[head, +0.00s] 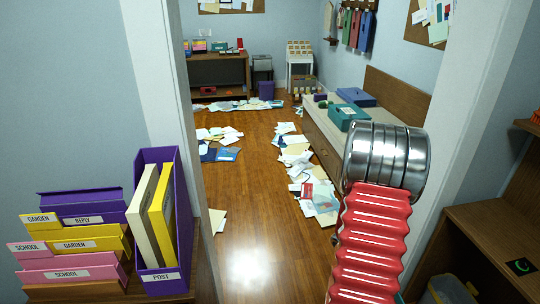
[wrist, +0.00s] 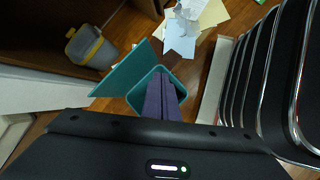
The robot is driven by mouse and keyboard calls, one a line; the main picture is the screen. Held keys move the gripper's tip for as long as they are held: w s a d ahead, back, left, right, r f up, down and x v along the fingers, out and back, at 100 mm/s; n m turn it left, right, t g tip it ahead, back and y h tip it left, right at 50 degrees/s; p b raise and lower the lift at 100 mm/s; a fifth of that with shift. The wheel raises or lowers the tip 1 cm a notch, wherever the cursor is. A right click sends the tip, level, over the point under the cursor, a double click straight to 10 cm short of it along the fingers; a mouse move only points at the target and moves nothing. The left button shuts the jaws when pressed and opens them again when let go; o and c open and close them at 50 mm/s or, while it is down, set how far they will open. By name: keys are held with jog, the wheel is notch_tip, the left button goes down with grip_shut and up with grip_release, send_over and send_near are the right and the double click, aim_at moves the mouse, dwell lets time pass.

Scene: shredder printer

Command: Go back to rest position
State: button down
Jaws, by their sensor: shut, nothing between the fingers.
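My gripper (wrist: 164,80) shows in the wrist view as two dark purple fingers side by side, shut and empty. The fingers are in front of a teal bin (wrist: 133,98) with its flap open, and hide part of it. I cannot tell how far above the bin they are. In the head view my red ribbed arm with its metal joint rises at the right; the gripper itself is not visible there.
Papers (head: 298,160) litter the wooden floor (head: 255,235) beyond the doorway. A purple POST holder (head: 160,283) and labelled trays (head: 75,272) stand at left. A wooden desk (head: 480,215) is at right. A grey bin with yellow rim (wrist: 88,48) stands near the teal one.

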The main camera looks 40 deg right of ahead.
jog(key=w+a+r+m+t, duration=0.2)
jog(key=w+a+r, duration=0.4)
jog(key=a+r, duration=0.35)
jog(key=w+a+r+m+t, duration=0.25)
jog(key=w+a+r, duration=0.35)
jog(key=a+r, duration=0.3)
jog(key=a+r+n+t+y, duration=0.1)
jog(key=a+r+t, duration=0.1)
jog(key=a+r, duration=0.2)
jog(key=w+a+r+n+t+y, duration=0.1)
jog(key=a+r, duration=0.4)
jog(key=a, duration=0.6)
jog(key=w+a+r+n+t+y, duration=0.1)
jog(key=a+r+t, duration=0.2)
jog(key=a, duration=0.5)
jog(key=shift+w+r, duration=0.15)
jog(key=shift+r, duration=0.7)
jog(key=shift+n+t, duration=0.25)
